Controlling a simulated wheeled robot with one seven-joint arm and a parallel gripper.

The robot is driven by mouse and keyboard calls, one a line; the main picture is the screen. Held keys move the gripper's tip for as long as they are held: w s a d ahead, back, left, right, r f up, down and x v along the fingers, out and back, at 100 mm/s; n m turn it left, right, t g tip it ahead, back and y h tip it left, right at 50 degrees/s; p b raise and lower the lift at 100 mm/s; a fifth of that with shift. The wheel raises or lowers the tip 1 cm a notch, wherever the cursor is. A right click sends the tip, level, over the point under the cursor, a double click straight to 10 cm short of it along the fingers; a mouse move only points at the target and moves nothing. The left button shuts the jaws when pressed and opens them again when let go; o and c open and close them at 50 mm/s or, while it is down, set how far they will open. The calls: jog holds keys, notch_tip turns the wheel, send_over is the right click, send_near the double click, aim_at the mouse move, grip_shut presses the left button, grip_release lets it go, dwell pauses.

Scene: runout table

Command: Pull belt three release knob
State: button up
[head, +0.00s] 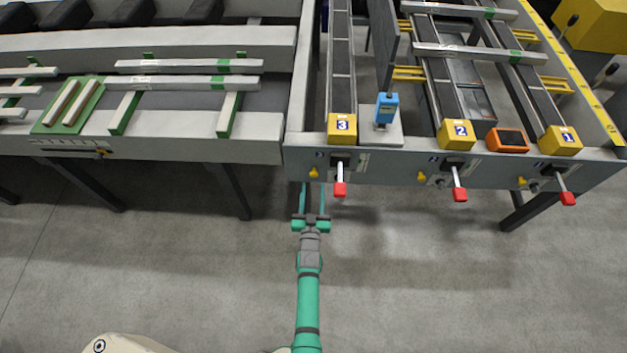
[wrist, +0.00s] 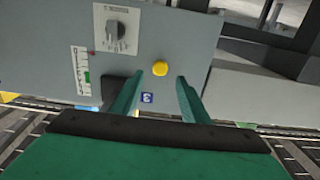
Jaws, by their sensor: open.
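The belt three release knob is a small yellow knob (head: 314,172) on the grey front panel, below the small blue label and left of the red-tipped lever. In the wrist view the yellow knob (wrist: 160,68) shows just beyond the fingertips, between them in the picture, with the blue "3" label (wrist: 147,97) below it. My gripper (head: 312,188) is open and empty, pointing at the panel just below the knob in the head view. In the wrist view its two green fingers (wrist: 160,82) stand apart. I see no contact with the knob.
A red-tipped lever (head: 340,188) sticks out just right of the knob. Similar yellow knobs sit by belt two (head: 421,177) and belt one (head: 522,181). A rotary dial (wrist: 117,30) is on the panel. A lower bench (head: 190,150) stands left. The floor in front is clear.

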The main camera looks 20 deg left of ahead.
aim_at(314, 175)
jog(key=shift+x, duration=2.45)
jog(key=shift+c, duration=0.2)
